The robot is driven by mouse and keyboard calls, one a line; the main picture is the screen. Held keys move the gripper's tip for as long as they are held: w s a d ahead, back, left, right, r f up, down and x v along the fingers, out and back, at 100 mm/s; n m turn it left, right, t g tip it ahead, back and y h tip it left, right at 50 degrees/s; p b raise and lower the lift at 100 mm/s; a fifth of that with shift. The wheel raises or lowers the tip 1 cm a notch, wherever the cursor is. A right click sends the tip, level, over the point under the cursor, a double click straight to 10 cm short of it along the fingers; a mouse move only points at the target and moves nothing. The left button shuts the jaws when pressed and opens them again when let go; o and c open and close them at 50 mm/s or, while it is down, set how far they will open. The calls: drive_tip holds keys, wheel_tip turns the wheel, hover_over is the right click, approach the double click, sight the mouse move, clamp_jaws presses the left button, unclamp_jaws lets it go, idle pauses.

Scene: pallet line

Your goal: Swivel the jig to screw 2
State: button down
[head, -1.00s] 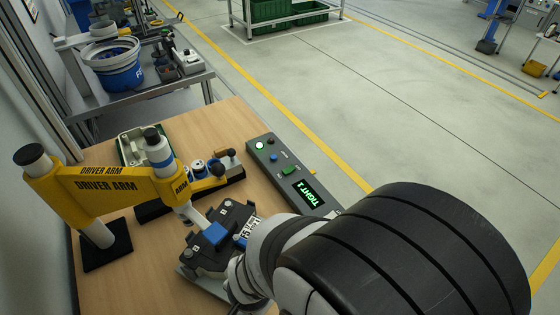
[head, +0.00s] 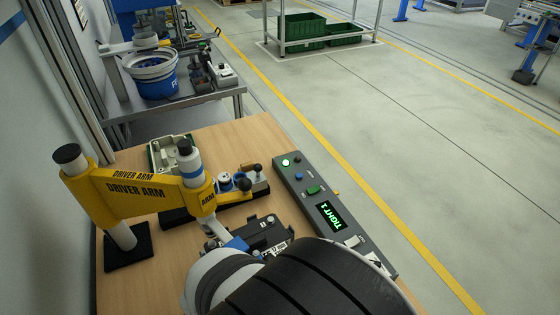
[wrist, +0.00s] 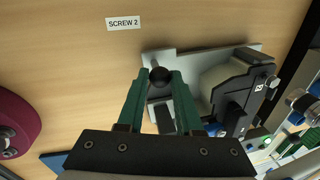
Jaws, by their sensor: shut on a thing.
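The jig (head: 270,232) is a dark block partly seen in the head view, beside the tip of the yellow driver arm (head: 140,186); my arm hides the rest. In the wrist view the dark jig (wrist: 236,92) lies right of my gripper on a grey plate (wrist: 190,58). My gripper (wrist: 162,84) has green fingers shut on a dark round knob (wrist: 160,76). How the knob joins the jig is hard to see. A white label reading SCREW 2 (wrist: 123,23) lies on the wooden table ahead of the fingertips, apart from the grey plate.
A grey control box (head: 328,214) with a lit green lamp and a display reading TIGHT 1 stands right of the jig. A green-edged tray (head: 160,155) and small parts (head: 240,183) sit behind the driver arm. Bare wood (wrist: 60,50) surrounds the label.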

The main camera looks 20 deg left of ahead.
drive_tip(key=shift+a+m, duration=0.5)
drive_tip(key=shift+a, duration=0.25)
drive_tip(key=c, duration=0.6)
unclamp_jaws()
drive_tip(key=shift+r, duration=0.15)
drive_tip(key=r, duration=0.5)
drive_tip(key=s+d+r, duration=0.1)
drive_tip(key=r, duration=0.4)
drive_tip(key=s+r, duration=0.1)
drive_tip(key=r, duration=0.4)
drive_tip(key=shift+s+d+r, duration=0.1)
drive_tip(key=shift+s+d, duration=0.15)
drive_tip(key=shift+d, duration=0.15)
drive_tip(key=shift+d, duration=0.1)
